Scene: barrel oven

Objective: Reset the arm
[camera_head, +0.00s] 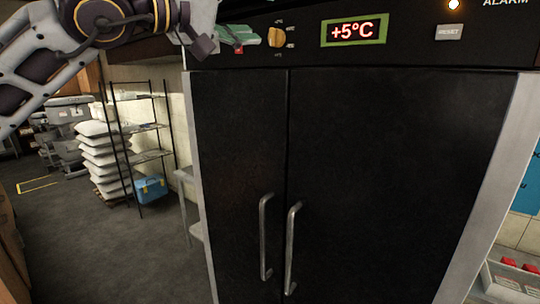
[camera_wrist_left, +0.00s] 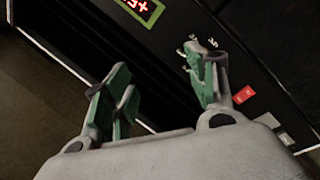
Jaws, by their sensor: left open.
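My left arm (camera_head: 60,50) comes in from the upper left in the head view. My left gripper (camera_head: 236,38) is raised in front of the left end of the fridge's control panel (camera_head: 400,30). In the left wrist view its two green-padded fingers (camera_wrist_left: 160,92) are spread apart with nothing between them. The panel's knob (camera_head: 276,37) is just right of the gripper in the head view. A red switch (camera_wrist_left: 243,94) shows beside the right finger in the wrist view. My right gripper is not in view.
The tall black cabinet (camera_head: 380,160) has two shut doors with vertical handles (camera_head: 264,235). Its display (camera_head: 354,29) reads +5°C. A rack (camera_head: 150,130), stacked white sacks (camera_head: 105,150) and a blue box (camera_head: 150,188) stand at left. The grey floor (camera_head: 90,250) in front is clear.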

